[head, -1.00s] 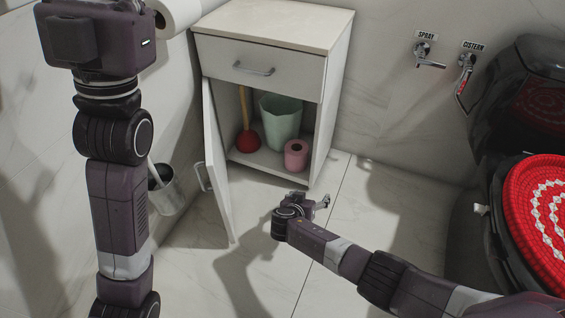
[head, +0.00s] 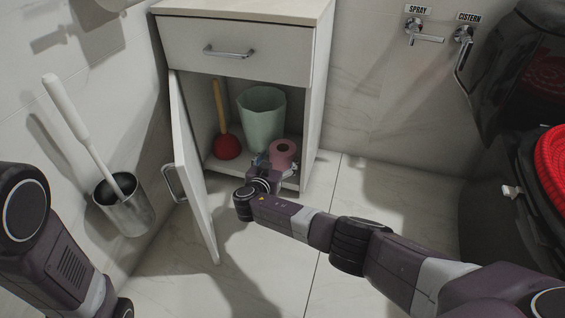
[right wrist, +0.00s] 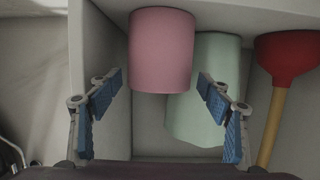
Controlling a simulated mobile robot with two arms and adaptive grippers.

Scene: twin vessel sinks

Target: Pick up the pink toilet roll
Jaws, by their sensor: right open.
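The pink toilet roll (head: 283,151) stands upright on the bottom shelf of the open white cabinet (head: 239,55), near its right front. My right gripper (head: 262,160) is at the cabinet opening, just in front and left of the roll in the head view. In the right wrist view, the roll (right wrist: 161,50) lies ahead between the two blue-padded fingers of the right gripper (right wrist: 158,90). The fingers are open and hold nothing; a gap shows on each side of the roll. My left arm is at the lower left of the head view, its gripper out of frame.
A pale green bin (head: 262,118) stands behind the roll. A red plunger (head: 226,146) is to the left. The open cabinet door (head: 192,165) bounds the opening's left side. A toilet brush holder (head: 124,204) is on the left; the toilet (head: 515,165) is on the right.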

